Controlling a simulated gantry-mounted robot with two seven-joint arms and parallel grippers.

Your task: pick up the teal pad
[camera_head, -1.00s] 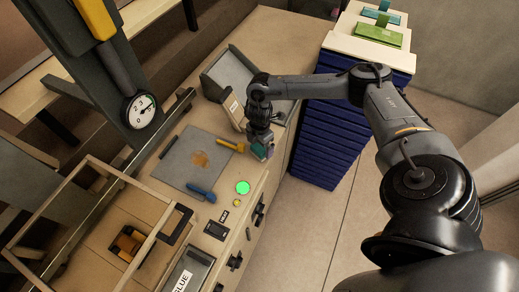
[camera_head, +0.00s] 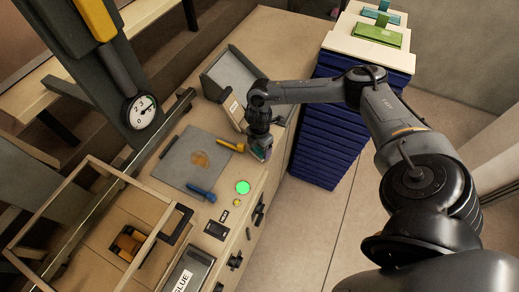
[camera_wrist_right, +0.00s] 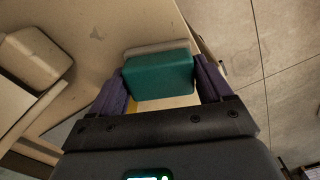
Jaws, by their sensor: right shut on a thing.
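The teal pad (camera_wrist_right: 160,76) is a block with a pale grey edge along its far side. In the right wrist view it sits between the two purple-grey fingers of my right gripper, which are shut on its sides. In the head view my right gripper (camera_head: 260,149) points down at the right edge of the worktop, and only a sliver of teal shows there. I cannot tell how far the pad is above the surface. My left gripper is not in view.
A grey plate (camera_head: 185,170) with a brown stain lies left of the gripper, with yellow-handled and blue-handled tools on it. A grey sloped tray (camera_head: 232,72) stands behind. A blue stack (camera_head: 325,147) to the right bears green (camera_head: 378,35) and teal (camera_head: 381,17) pieces.

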